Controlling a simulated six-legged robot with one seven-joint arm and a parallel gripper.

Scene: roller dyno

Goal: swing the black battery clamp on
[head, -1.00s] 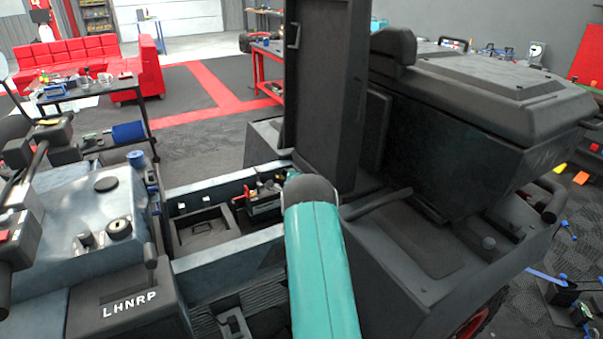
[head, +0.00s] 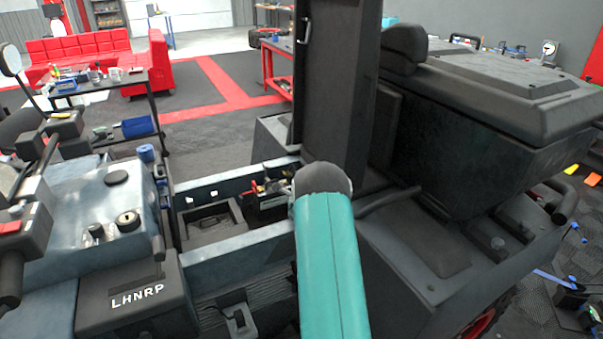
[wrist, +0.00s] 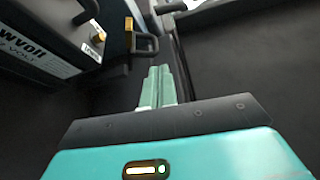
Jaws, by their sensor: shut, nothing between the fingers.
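The battery (head: 268,208) sits in the open bay of the vehicle in the head view, with a red piece on its top. In the wrist view the battery (wrist: 45,45) fills the upper left, with white lettering on its side. A dark looped piece, which looks like the black battery clamp (wrist: 146,46), stands beside the battery's edge near a brass-coloured part. I cannot tell whether it sits on a post. My gripper (wrist: 158,72) is shut and empty, its fingertips just below the looped piece. Contact is unclear. In the head view my teal arm hides the gripper.
A tall dark upright panel (head: 336,90) rises right behind my arm. The dark seat housing (head: 480,120) is to its right. An empty tray (head: 208,222) lies left of the battery. A control console (head: 100,210) stands at the left.

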